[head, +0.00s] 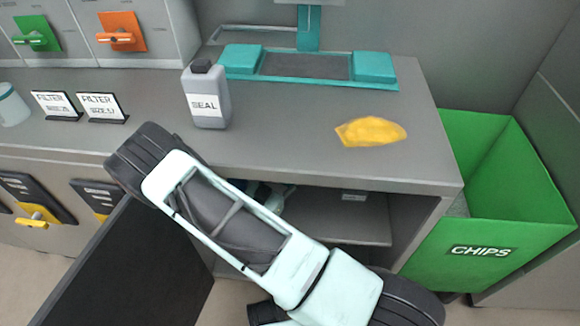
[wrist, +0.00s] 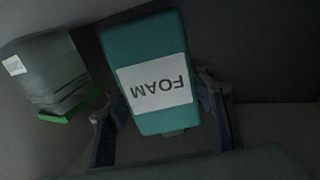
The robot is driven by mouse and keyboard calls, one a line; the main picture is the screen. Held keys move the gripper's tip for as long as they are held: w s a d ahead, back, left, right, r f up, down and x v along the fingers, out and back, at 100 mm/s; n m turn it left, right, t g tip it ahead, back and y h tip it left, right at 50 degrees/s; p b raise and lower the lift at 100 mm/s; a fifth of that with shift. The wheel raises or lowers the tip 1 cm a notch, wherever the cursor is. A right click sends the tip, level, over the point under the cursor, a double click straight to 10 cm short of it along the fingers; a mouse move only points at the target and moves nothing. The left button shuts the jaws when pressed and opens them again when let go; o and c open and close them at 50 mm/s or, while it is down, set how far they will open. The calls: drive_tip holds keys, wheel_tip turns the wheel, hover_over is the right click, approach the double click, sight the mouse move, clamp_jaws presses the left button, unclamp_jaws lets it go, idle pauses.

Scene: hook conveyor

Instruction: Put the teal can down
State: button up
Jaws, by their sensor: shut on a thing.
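The teal can (wrist: 148,65) has a white FOAM label that reads upside down in the wrist view. My gripper (wrist: 162,122) has one finger on each side of the can and is shut on it. The picture is dark, and I cannot tell whether the can's base touches a surface. In the head view neither the can nor my gripper can be made out; my arm covers part of the open cabinet under the counter.
A grey container with a green base (wrist: 45,75) is left of the can. The counter holds a grey SEAL bottle (head: 207,100), a yellow cloth (head: 370,131) and a teal-padded stand (head: 375,67). A dark open door (head: 130,270) and green CHIPS bin (head: 500,235) flank the cabinet shelf (head: 335,218).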

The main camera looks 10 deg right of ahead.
drive_tip(key=o, duration=1.6)
drive_tip(key=shift+f, duration=0.6)
drive_tip(key=shift+r+p, duration=0.45)
drive_tip(key=shift+p, duration=0.05)
drive_tip(key=shift+s+a, duration=0.2)
drive_tip(key=shift+a, duration=0.1)
drive_tip(key=p+v, duration=0.2)
drive_tip(key=v, duration=0.9)
drive_tip(key=shift+r, duration=0.3)
drive_tip(key=shift+s, duration=0.1)
